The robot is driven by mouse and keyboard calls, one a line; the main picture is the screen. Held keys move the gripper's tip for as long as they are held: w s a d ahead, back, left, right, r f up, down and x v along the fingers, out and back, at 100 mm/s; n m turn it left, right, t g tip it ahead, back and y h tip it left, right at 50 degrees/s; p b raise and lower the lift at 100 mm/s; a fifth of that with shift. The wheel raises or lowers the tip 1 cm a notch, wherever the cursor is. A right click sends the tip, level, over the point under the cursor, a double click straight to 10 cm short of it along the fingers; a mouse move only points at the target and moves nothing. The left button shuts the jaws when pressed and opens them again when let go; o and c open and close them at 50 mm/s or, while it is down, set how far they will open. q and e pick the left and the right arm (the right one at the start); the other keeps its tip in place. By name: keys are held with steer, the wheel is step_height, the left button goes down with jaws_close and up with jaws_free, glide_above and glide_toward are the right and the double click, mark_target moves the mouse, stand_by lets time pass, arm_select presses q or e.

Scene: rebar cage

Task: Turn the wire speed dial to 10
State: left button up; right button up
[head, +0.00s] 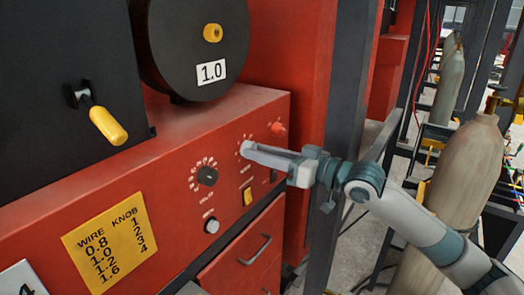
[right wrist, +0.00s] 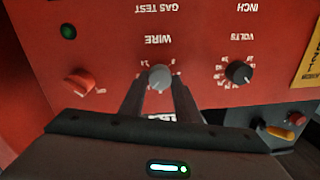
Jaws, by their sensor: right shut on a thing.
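The wire speed dial (right wrist: 160,76) is a grey round knob on the red panel, under the upside-down word WIRE in the right wrist view. White scale marks ring it. My right gripper (head: 248,149) reaches the panel from the right in the head view and hides the dial there. In the right wrist view its two dark fingers (right wrist: 160,88) stand on either side of the knob, shut on it. Which number the dial points at is too small to tell. My left gripper is not in view.
A black volts dial (head: 207,176) and a red knob (head: 277,129) flank the wire dial. Below are a yellow switch (head: 247,197) and a grey button (head: 211,225). A yellow wire/knob chart (head: 110,243) is at lower left. Gas cylinders (head: 465,165) stand at right.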

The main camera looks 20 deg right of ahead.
steer(key=shift+f, duration=0.1)
steer(key=o, duration=1)
steer(key=shift+o, duration=0.2)
